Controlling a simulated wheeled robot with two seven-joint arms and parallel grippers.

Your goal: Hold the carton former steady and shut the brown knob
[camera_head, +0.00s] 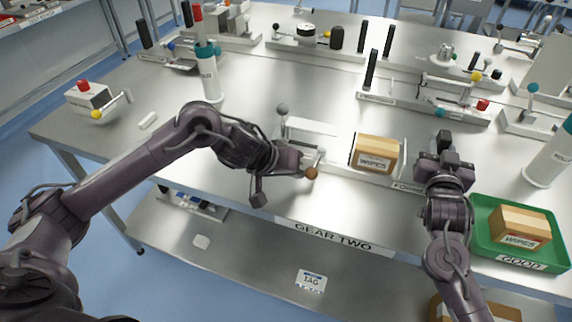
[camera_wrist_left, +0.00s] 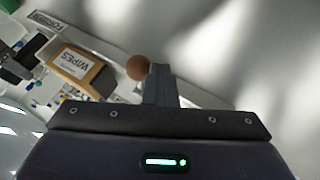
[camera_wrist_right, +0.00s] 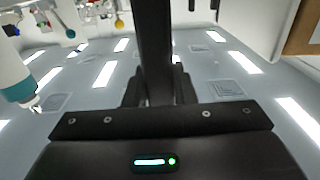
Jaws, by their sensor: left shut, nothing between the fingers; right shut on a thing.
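The carton former (camera_head: 345,168) is a pale metal station near the front edge of the table, with a "FORMER" label at its right end. A brown WIPES carton (camera_head: 376,154) sits on it. The brown knob (camera_head: 311,173) is at its left end; it also shows in the left wrist view (camera_wrist_left: 137,67). My left gripper (camera_head: 314,160) is shut and empty, its fingertips right beside the knob; I cannot tell whether they touch. My right gripper (camera_head: 440,148) is shut at the former's right end, around a dark upright part (camera_wrist_right: 153,45); the contact is mostly hidden.
A green GOOD tray (camera_head: 485,250) holding another WIPES carton (camera_head: 520,227) stands right of my right arm. A white bottle with a teal band (camera_head: 208,75) stands behind my left arm. Other stations line the back. The table's front edge is close.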

